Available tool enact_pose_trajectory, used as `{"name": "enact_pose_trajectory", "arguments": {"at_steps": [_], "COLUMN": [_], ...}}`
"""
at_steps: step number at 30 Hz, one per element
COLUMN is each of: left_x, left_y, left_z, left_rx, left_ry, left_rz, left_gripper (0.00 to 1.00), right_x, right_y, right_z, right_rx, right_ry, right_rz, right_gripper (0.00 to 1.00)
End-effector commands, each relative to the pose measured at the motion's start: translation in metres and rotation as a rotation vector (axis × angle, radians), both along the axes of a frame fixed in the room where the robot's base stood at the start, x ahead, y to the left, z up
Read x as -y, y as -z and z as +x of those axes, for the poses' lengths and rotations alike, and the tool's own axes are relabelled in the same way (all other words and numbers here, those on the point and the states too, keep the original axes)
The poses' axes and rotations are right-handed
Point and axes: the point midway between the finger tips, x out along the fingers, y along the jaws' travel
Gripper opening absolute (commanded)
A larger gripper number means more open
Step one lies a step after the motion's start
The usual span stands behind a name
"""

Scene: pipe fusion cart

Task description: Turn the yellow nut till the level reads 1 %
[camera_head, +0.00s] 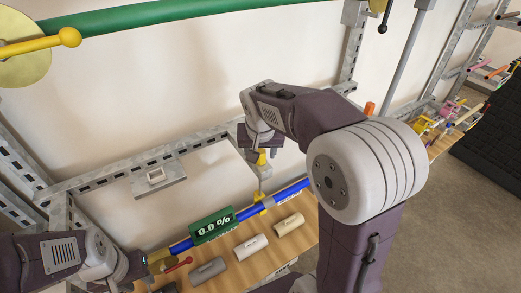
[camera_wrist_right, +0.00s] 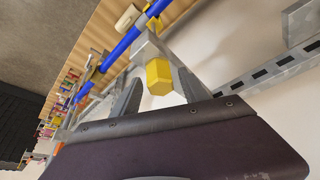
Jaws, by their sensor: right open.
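The yellow nut (camera_wrist_right: 159,76) shows in the right wrist view between the two grey fingers of my right gripper (camera_wrist_right: 158,92), which is open. I cannot tell whether a finger touches it. In the head view the nut (camera_head: 261,158) is just below my right gripper (camera_head: 262,147), above a blue pipe (camera_head: 182,246). The green level (camera_head: 213,226) sits on the blue pipe and its display reads 0.0 %. My left gripper (camera_head: 140,264) is low at the left, by the pipe's left end; its fingers are too unclear to tell open or shut.
Grey and cream pipe pieces (camera_head: 251,247) lie on the wooden top (camera_head: 232,270) in front of the pipe. A metal frame (camera_head: 150,158) runs behind it, with a green pipe (camera_head: 150,14) high above. A shelf with coloured tools (camera_head: 450,118) stands at the far right.

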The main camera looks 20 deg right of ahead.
Motion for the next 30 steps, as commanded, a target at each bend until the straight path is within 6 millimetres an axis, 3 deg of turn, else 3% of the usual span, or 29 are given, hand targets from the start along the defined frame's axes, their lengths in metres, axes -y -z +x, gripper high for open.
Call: {"name": "enact_pose_trajectory", "arguments": {"at_steps": [7, 8, 13, 30], "left_x": [-0.0001, -0.0001, 0.0, 0.0], "left_y": [-0.0002, -0.0002, -0.0002, -0.0022], "left_z": [-0.0002, -0.0002, -0.0001, -0.0001], "left_rx": [0.0, 0.0, 0.0, 0.0], "left_ry": [0.0, 0.0, 0.0, 0.0], "left_rz": [0.0, 0.0, 0.0, 0.0], "left_gripper": [0.36, 0.36, 0.36, 0.36], "right_x": [0.0005, 0.0005, 0.0006, 0.0014], "right_y": [0.0022, 0.0022, 0.002, 0.0006], "right_z": [0.0006, 0.0006, 0.0007, 0.001], "right_rx": [0.0, 0.0, 0.001, 0.002], "right_ry": [0.0, 0.0, 0.0, -0.081], "right_rz": [0.0, 0.0, -0.001, -0.001], "right_gripper": [0.52, 0.46, 0.0, 0.0]}}
